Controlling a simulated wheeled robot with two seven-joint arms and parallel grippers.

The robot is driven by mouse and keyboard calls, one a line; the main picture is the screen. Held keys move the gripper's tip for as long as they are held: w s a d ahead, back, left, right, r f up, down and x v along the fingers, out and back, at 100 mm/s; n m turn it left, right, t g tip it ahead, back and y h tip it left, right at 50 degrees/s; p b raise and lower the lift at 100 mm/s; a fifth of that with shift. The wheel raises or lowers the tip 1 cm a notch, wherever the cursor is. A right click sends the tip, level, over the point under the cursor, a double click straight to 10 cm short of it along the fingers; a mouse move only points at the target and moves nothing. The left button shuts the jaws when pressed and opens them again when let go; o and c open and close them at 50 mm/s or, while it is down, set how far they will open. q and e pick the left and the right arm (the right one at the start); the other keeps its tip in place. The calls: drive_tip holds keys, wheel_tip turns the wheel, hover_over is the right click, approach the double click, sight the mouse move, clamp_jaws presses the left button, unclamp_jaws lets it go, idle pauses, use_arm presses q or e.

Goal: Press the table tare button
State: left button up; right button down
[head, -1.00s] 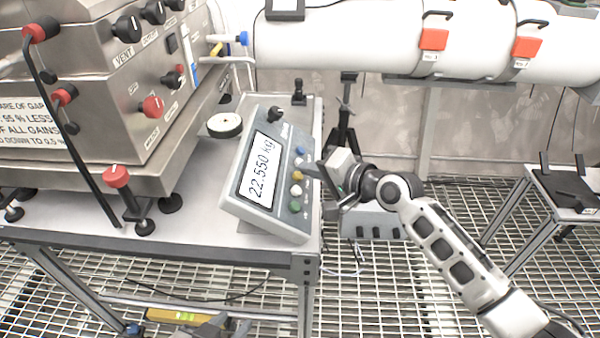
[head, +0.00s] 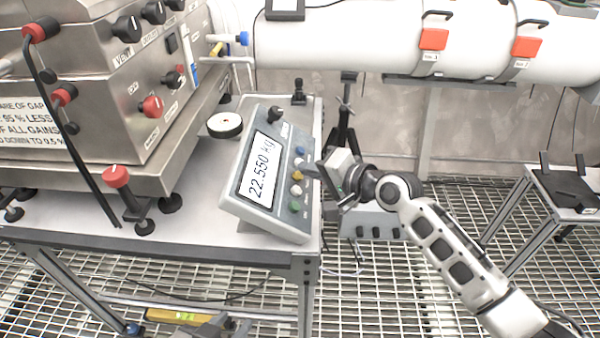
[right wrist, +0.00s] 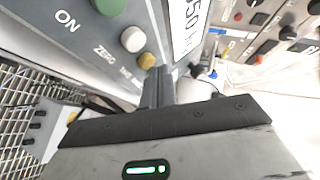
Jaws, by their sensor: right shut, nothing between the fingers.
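The grey scale terminal (head: 240,200) stands tilted on the table's right part and reads 22.550 kg. Its right edge carries a column of buttons: blue ones at the top, then the yellow button (head: 297,175), a white button (head: 296,190) and a green button (head: 294,206). In the right wrist view the yellow button (right wrist: 147,61) follows the white one marked ZERO (right wrist: 133,39); its own label is partly hidden. My right gripper (head: 306,169) is shut and empty, its tips right beside the yellow button. I cannot tell whether they touch it. My left gripper is not in view.
A steel control box (head: 120,90) with knobs fills the left of the table. A round white-topped weight-like disc (head: 224,124) lies behind the terminal. A black knob (head: 275,114) stands at its top edge. Open grating floor lies right of the table.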

drive_tip(key=shift+a+f, duration=0.25)
drive_tip(key=shift+f, duration=0.05)
drive_tip(key=shift+d+r+p, duration=0.25)
drive_tip(key=shift+r+p, duration=0.05)
idle(0.3)
drive_tip(key=shift+d+r+p, duration=0.35)
drive_tip(key=shift+r+p, duration=0.1)
drive_tip(key=shift+r, duration=0.1)
drive_tip(key=d+r+p, duration=0.1)
drive_tip(key=r, duration=0.1)
drive_tip(key=d+r+p, duration=0.1)
drive_tip(key=r, duration=0.1)
drive_tip(key=shift+d+p, duration=0.4)
drive_tip(key=shift+f, duration=0.1)
